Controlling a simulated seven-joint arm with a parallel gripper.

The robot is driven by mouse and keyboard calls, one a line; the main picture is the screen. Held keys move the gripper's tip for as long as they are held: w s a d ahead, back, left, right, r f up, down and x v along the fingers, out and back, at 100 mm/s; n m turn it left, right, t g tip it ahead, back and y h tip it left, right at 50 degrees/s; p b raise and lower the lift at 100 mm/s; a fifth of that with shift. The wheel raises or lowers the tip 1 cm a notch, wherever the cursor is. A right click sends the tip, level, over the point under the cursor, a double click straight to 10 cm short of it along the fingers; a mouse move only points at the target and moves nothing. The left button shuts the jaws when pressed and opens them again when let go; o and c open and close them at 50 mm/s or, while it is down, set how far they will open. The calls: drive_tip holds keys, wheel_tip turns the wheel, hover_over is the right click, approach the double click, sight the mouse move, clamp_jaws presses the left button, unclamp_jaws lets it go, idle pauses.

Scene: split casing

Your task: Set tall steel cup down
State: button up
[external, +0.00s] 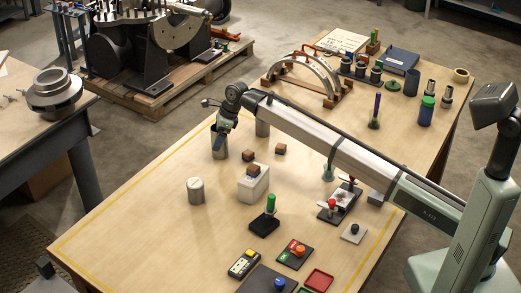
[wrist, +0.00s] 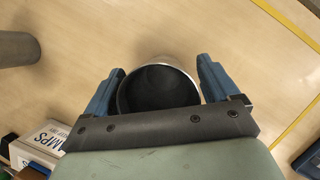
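The tall steel cup (wrist: 158,88) is between the two blue fingers of my gripper (wrist: 160,75) in the wrist view, with its dark open mouth facing the camera. The fingers lie close along both sides of its rim, and the gripper looks shut on it. In the external view my gripper (external: 219,133) points down over the cup (external: 220,153), at the far left part of the table. The cup looks upright. Whether its base touches the table is hard to tell.
A box marked AMPS (wrist: 42,140) shows at lower left in the wrist view. The table's left side is clear.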

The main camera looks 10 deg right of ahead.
drive_tip(key=shift+o, duration=0.2)
drive_tip(key=shift+r, duration=0.1)
drive_tip(key=shift+d+r, duration=0.1)
drive_tip(key=shift+r, duration=0.15)
drive_tip(key=v, duration=1.1)
drive_tip(key=shift+r, duration=0.35)
